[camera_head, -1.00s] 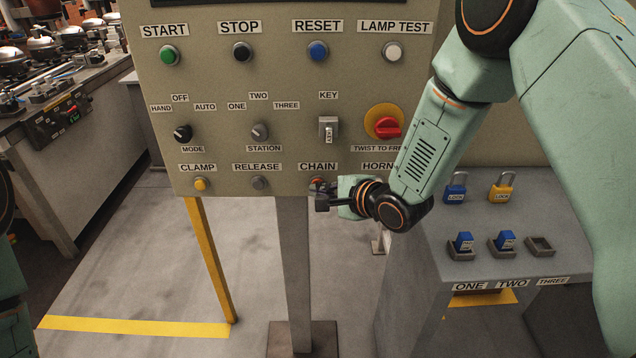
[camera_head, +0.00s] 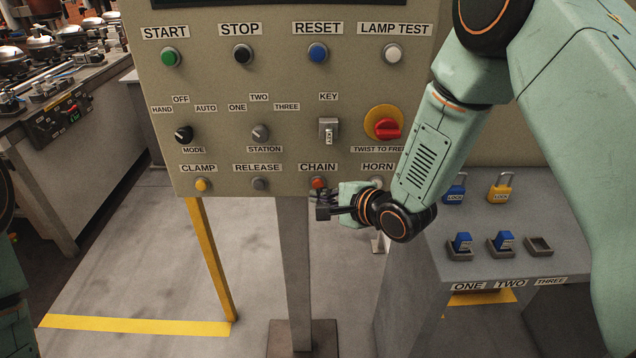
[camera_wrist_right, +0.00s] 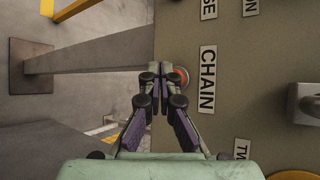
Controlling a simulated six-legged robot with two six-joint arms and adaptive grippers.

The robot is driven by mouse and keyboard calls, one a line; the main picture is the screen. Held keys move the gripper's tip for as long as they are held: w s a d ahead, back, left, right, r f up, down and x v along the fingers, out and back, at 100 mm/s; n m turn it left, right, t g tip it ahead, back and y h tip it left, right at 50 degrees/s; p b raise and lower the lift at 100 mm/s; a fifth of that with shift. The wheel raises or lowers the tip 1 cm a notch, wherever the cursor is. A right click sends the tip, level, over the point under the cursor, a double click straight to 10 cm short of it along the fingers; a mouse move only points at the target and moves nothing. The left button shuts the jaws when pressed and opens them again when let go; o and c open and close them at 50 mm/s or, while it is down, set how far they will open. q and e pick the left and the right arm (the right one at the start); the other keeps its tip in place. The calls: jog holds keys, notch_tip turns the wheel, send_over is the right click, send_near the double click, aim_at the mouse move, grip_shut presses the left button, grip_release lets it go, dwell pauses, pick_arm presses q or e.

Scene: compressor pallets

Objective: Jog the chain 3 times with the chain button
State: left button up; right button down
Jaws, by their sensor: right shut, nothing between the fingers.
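The chain button (camera_head: 318,183) is a small red-orange button under the CHAIN label (camera_head: 318,168), low on the beige control panel (camera_head: 220,80). In the right wrist view the button (camera_wrist_right: 182,77) shows just beside my fingertips, left of the CHAIN label (camera_wrist_right: 208,78). My right gripper (camera_head: 322,206) is shut and empty. Its tips are just below the button in the head view, and the button's face is uncovered. Whether the tips touch the panel I cannot tell. My left gripper is not in view; only part of my left arm shows at the left edge.
The clamp button (camera_head: 201,184) and release button (camera_head: 260,184) sit left of the chain button. A red twist knob (camera_head: 388,128) and key switch (camera_head: 329,128) are above. A grey stand (camera_head: 420,290) with padlocks is at the right. A post (camera_head: 294,260) supports the panel.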

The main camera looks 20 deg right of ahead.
jog(key=s+a+p, duration=0.1)
jog(key=s, duration=0.4)
jog(key=shift+s+a, duration=0.35)
jog(key=shift+s, duration=0.05)
dwell(0.7)
jog(key=s+d+f+n+g+h+b, duration=0.1)
jog(key=s+f+n+g, duration=0.3)
jog(key=s+f, duration=0.4)
jog(key=s+d+f+n+g+h+b, duration=0.2)
jog(key=s+f+n, duration=0.5)
jog(key=s, duration=0.8)
jog(key=s+d+f+n+g+h+b, duration=0.1)
jog(key=s+d+f+n+g+h, duration=0.1)
jog(key=s+f+n+g, duration=0.3)
jog(key=s+d+f, duration=0.1)
jog(key=s+f, duration=0.3)
jog(key=s, duration=0.2)
jog(key=shift+s+d+n+g+b, duration=0.3)
jog(key=shift+s+d+g+b, duration=0.05)
jog(key=shift+d+g, duration=0.05)
jog(key=shift+w, duration=0.15)
dwell(1.9)
